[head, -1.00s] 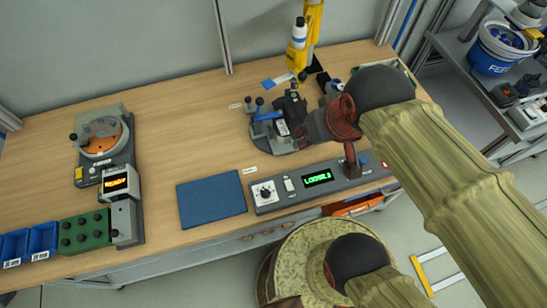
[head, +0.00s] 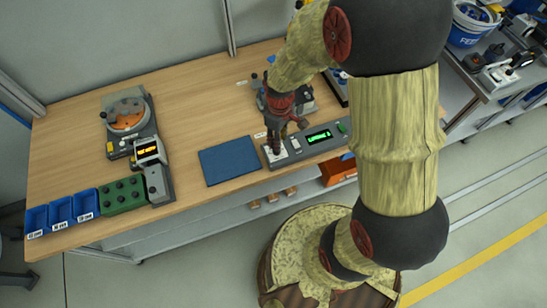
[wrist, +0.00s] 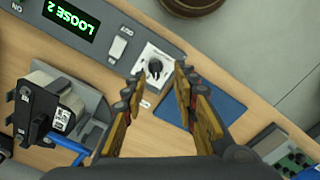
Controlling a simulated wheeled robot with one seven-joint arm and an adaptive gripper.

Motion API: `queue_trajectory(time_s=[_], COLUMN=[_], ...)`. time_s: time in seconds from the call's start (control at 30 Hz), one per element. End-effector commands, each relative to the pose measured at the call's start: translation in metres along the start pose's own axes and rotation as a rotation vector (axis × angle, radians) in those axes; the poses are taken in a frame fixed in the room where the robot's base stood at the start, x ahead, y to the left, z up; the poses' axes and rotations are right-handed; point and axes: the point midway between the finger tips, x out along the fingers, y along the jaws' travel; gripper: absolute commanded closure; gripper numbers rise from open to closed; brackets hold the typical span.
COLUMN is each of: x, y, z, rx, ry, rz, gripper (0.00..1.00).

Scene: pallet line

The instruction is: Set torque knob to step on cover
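The torque knob (wrist: 155,68) is a dark round knob on a white dial plate (wrist: 165,58) at one end of a grey control panel (wrist: 120,25). The green display (wrist: 72,18) on the panel reads LOOSE 2. My gripper (wrist: 159,73) is open, its fingertips on either side of the knob in the wrist view; contact is not clear. In the head view my gripper (head: 276,147) is over the panel's left end and hides most of the knob. A fixture with a white printed label (wrist: 62,119) stands behind the panel; its print is too small to read.
A blue mat (head: 229,161) lies left of the panel. A device with an orange disc (head: 127,117), a green block (head: 123,195) with dark knobs and blue bins (head: 60,211) stand at the left. The middle of the wooden bench (head: 190,100) is clear.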

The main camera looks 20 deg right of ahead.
Motion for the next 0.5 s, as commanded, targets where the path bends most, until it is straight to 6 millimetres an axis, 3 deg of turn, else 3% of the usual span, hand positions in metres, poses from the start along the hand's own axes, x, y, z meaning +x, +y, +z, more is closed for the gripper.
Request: queue_trajectory(time_s=[0.27,0.5], x=[0.009,0.045], y=[0.003,0.004], z=[-0.004,-0.005], rx=[-0.091,-0.089], ry=[0.017,0.015], rz=[0.013,0.012], gripper=[0.71,0.71])
